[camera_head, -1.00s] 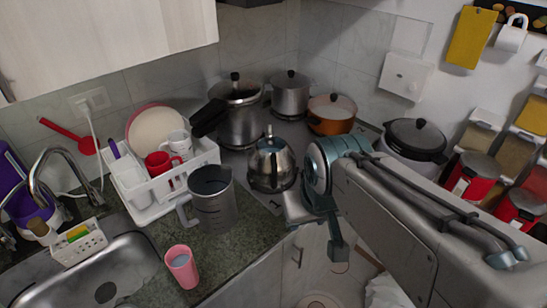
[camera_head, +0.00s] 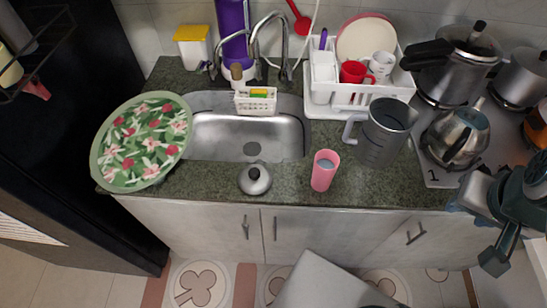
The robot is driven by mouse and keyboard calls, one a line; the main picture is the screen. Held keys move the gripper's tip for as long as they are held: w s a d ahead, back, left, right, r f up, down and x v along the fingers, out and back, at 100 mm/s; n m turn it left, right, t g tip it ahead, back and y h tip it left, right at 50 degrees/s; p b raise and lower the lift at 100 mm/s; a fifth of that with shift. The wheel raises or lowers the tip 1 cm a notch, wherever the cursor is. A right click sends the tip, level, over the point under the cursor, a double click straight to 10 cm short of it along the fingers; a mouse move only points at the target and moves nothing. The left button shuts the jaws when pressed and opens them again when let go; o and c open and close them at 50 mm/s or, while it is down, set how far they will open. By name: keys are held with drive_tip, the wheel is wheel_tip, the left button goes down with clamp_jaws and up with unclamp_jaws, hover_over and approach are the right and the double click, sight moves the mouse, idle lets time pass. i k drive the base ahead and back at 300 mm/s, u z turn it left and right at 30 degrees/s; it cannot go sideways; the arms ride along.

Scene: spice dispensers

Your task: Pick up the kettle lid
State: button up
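A small round silver lid (camera_head: 255,182) with a dark knob lies on the granite counter in front of the sink, near the front edge; I take it as the kettle lid. The steel kettle (camera_head: 453,140) stands on the hob at the right; I cannot tell whether its top is covered. My gripper (camera_head: 494,255) is at the right of the view, in front of the counter by the hob, well away from the lid. One dark finger shows hanging down; its opening is not clear. I see nothing held in it.
A pink cup (camera_head: 324,171) and a grey jug (camera_head: 383,133) stand right of the lid. A floral tray (camera_head: 143,142) is at its left, overhanging the counter's front edge. The sink (camera_head: 222,138) is behind it. A white dish rack (camera_head: 350,99) stands behind the cup.

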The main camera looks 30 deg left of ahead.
sight(254, 179)
drive_tip(key=u, duration=1.95)
drive_tip(key=k, duration=0.45)
drive_tip(key=u, duration=0.7)
drive_tip(key=i, duration=0.75)
drive_tip(key=z, duration=2.1)
